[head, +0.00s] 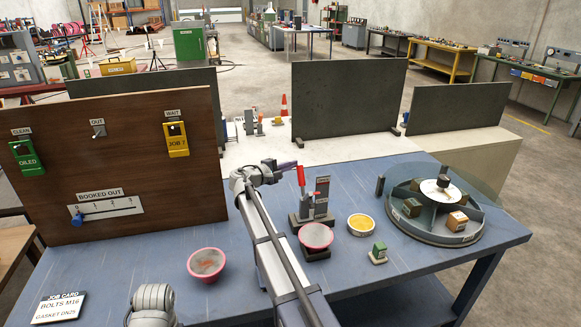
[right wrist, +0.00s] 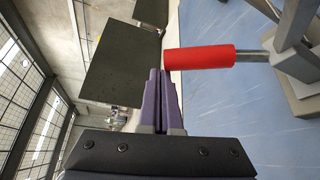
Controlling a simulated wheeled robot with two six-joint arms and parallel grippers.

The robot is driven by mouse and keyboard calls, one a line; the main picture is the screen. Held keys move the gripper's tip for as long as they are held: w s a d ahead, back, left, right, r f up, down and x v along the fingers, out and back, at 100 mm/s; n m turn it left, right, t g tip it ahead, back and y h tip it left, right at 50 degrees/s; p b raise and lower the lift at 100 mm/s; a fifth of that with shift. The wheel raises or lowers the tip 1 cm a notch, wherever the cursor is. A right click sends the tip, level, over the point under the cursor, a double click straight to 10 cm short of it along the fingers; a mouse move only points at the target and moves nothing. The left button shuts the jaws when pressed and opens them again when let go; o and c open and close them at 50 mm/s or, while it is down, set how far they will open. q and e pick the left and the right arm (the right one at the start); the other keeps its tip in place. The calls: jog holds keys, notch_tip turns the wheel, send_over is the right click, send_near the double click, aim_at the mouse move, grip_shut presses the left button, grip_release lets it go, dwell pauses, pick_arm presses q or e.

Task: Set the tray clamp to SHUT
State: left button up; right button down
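The tray clamp (head: 318,205) stands on the blue bench right of my right forearm, with small labels on its upright plates that are too small to read. Its red handle (head: 301,177) points up, leaning slightly. In the right wrist view the red handle (right wrist: 200,57) lies across the picture just beyond the fingertips, joined to a grey metal lever. My right gripper (head: 290,166) is beside the handle's top; its purple fingers (right wrist: 160,72) are together with nothing between them. Whether they touch the handle I cannot tell. My left gripper is out of view.
A pink bowl (head: 316,236) sits at the clamp's front, with a yellow-filled dish (head: 361,224) and a green block (head: 379,250) to the right. A round divided carousel (head: 436,238) stands farther right. Another pink bowl (head: 207,262) is left of my forearm, before a brown board (head: 110,160).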

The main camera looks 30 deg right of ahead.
jog(key=s+a+r+m+h+b, duration=0.1)
jog(key=s+m+b, duration=0.1)
jog(key=s, duration=0.3)
jog(key=s+a+r+m+t+h+b, duration=0.1)
jog(key=s+m+h+b, duration=0.1)
jog(key=s+m, duration=0.2)
jog(key=shift+s+a+r, duration=0.15)
jog(key=shift+s+a, duration=0.1)
jog(key=shift+s, duration=0.4)
jog(key=shift+s, duration=0.1)
jog(key=w+r+p, duration=0.2)
jog(key=w, duration=0.2)
jog(key=f+b+v, duration=0.1)
jog(key=b+v, duration=0.2)
jog(key=v, duration=0.7)
jog(key=shift+f, duration=0.2)
